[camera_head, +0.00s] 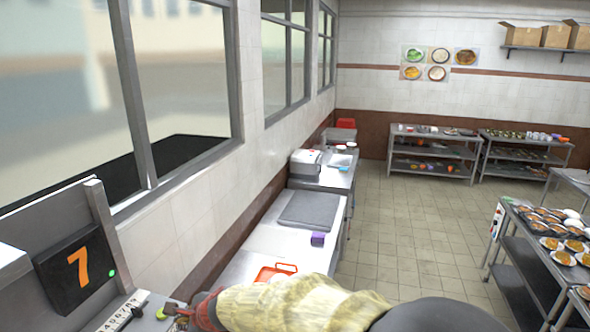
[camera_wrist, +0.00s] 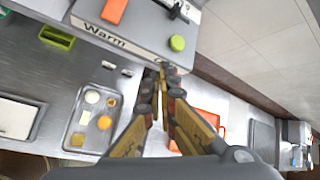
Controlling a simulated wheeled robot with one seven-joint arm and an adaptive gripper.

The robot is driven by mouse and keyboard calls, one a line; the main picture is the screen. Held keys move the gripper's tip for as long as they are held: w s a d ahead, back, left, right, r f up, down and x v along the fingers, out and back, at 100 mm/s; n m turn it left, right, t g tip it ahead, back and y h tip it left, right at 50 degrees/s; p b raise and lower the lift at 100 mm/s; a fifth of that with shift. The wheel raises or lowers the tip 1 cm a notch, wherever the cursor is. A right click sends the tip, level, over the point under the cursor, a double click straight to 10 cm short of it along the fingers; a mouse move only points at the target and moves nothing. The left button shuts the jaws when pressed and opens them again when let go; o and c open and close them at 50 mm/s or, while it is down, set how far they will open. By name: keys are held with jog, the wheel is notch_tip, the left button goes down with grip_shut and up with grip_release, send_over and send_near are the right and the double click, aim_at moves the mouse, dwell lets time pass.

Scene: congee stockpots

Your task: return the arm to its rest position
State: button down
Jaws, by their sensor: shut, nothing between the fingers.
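My gripper (camera_head: 182,309) is at the bottom of the head view, at the end of my yellow-sleeved arm, which reaches left over the counter. In the wrist view my gripper (camera_wrist: 163,82) has its fingers brought together at the tips, with nothing between them. The tips appear close to the edge of a grey unit marked "Warm" (camera_wrist: 110,38); I cannot tell whether they touch it. The arm hides part of the counter in the head view.
A panel showing an orange 7 (camera_head: 79,267) stands left of my gripper. A green knob (camera_wrist: 177,43) sits on the grey unit. A food tray (camera_wrist: 72,141) and an orange tray (camera_head: 263,275) lie on the counter. Tiled floor (camera_head: 400,230) is open to the right.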

jog(key=s+d+f+n+g+h+b, duration=0.1)
jog(key=s+d+f+n+g, duration=0.1)
jog(key=s+d+n, duration=0.3)
jog(key=s+d+f+n+g+h+b, duration=0.1)
jog(key=s+d+f+n+g, duration=0.15)
jog(key=s+n, duration=0.45)
jog(key=s+d+f+n+t+h+b, duration=0.1)
jog(key=d+b, duration=0.5)
jog(key=d, duration=0.7)
jog(key=s+d+f+n+t+h+b, duration=0.1)
jog(key=s+d+f+b, duration=0.3)
jog(key=d, duration=0.9)
jog(key=s+d+f+n+t+h+b, duration=0.1)
jog(key=s+d+f+t+h+b, duration=0.1)
jog(key=s+d+b, duration=0.4)
jog(key=shift+s+d+f+n+t+h+b, duration=0.25)
jog(key=shift+d+f+n+t+h+b, duration=0.4)
jog(key=shift+d+b, duration=2.15)
jog(key=shift+d+r+m+p, duration=0.25)
jog(key=shift+d+p, duration=0.4)
jog(key=shift+p, duration=0.05)
